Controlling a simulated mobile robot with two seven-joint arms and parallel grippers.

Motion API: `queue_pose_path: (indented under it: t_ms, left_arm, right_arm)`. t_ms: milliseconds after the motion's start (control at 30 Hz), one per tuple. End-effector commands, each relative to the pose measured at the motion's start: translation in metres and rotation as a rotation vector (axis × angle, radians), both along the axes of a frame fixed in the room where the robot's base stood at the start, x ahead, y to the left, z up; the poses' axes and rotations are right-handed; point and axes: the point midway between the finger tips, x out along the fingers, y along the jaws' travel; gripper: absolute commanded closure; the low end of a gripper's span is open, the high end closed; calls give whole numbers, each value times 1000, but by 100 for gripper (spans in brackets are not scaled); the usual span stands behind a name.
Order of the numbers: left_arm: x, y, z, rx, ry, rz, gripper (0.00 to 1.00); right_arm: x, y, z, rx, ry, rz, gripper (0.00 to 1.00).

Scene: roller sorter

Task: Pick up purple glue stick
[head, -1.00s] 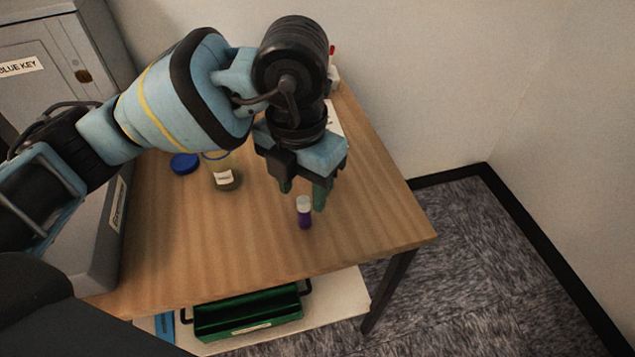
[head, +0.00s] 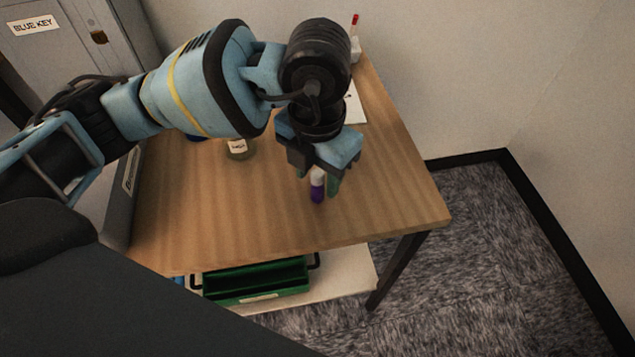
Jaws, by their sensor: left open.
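The purple glue stick (head: 317,191) stands upright on the wooden table (head: 220,215), near its front right part. It has a purple body and a white cap. My left gripper (head: 320,185) is open and points down at the glue stick. Its green fingertips are around or just beside the cap, and the gripper body hides the cap's top. I cannot tell whether the fingers touch it. My right gripper is not in view.
A labelled jar (head: 238,149) stands left of the gripper, partly behind my arm. A white item with a red tip (head: 355,40) and a white sheet (head: 354,108) are at the back. A green toolbox (head: 255,282) sits on the lower shelf. Grey cabinet (head: 75,45) at left.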

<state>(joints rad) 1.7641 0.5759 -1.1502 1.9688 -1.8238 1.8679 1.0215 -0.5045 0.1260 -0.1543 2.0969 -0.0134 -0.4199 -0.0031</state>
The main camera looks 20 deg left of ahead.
Motion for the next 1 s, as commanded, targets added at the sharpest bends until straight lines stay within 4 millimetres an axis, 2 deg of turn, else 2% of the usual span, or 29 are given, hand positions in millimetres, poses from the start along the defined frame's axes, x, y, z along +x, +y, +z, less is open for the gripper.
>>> queue_pose_path:
  t_ms: [100,200,433,800,1000]
  left_arm:
    - [-1,0,-20,0,4,1,55]
    - [-1,0,-29,0,3,0,55]
    - [0,0,-31,-1,0,0,55]
    - [0,0,-30,-1,1,0,100]
    - [0,0,-30,-1,0,0,100]
  right_arm:
    - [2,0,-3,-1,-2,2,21]
    - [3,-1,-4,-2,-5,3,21]
    - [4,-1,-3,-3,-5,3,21]
    - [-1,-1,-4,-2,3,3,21]
    - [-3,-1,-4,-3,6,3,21]
